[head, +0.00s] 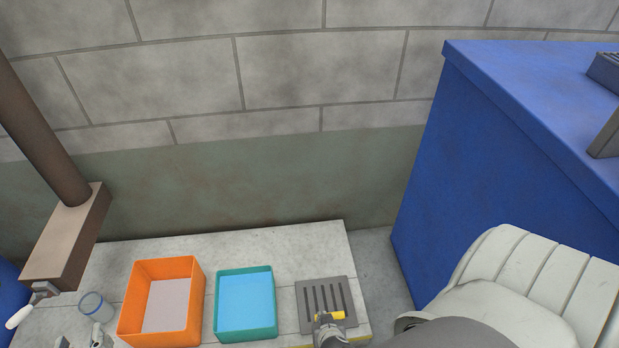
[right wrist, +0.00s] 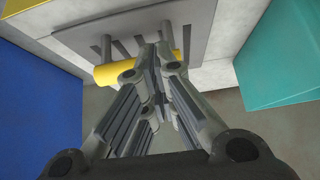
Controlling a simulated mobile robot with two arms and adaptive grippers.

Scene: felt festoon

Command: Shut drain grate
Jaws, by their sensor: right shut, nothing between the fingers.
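The drain grate (head: 325,290) is a dark grey slotted plate at the right end of the concrete ledge. It also shows in the right wrist view (right wrist: 185,22). The fingers hide the middle of the bar. I cannot tell whether they touch it, or whether the grate lies fully flat. My left gripper (head: 81,340) is partly in view at the bottom left, its fingertips apart.
A teal bin (head: 245,332) with a blue inside stands left of the grate, an orange bin (head: 158,339) further left. A clear cup (head: 95,306) and a brown post (head: 40,120) are at the left. A large blue cabinet (head: 480,170) stands at the right.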

